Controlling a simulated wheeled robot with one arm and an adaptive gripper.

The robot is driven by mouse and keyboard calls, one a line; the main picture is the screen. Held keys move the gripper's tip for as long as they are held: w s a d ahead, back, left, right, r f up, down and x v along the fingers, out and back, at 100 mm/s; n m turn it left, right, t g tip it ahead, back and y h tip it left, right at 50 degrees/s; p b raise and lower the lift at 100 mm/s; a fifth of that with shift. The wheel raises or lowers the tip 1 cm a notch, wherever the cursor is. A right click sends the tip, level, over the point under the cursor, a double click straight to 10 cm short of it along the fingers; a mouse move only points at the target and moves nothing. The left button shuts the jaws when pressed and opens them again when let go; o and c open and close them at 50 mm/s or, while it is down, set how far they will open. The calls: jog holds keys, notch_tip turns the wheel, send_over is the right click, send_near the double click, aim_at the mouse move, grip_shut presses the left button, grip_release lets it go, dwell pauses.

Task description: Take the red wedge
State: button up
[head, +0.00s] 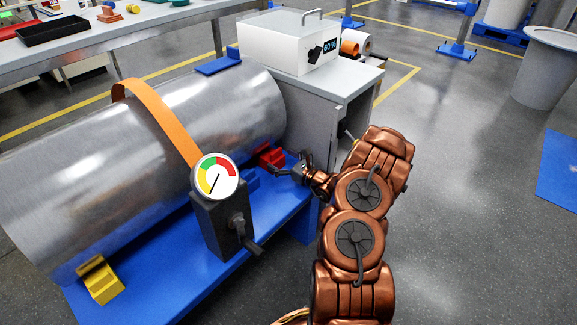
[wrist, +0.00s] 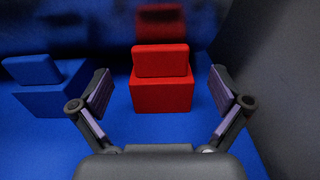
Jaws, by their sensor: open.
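The red wedge (head: 271,157) sits on the blue bench top at the right end of the big metal cylinder (head: 240,105), close against its lower side. In the wrist view the red wedge (wrist: 160,80) is upright, a block with a raised back part, in the middle ahead of my gripper (wrist: 166,95). My gripper is open. Its two fingers stand left and right of the wedge, with gaps on both sides and no contact seen. In the head view my gripper (head: 292,172) is just right of the wedge.
A blue wedge (wrist: 45,85) stands left of the red one. A dial gauge on a dark block (head: 216,215) and a yellow wedge (head: 102,283) are farther along the bench. A grey cabinet (head: 325,110) rises close on the right.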

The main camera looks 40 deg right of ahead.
aim_at(264, 152)
jog(key=shift+x, duration=1.2)
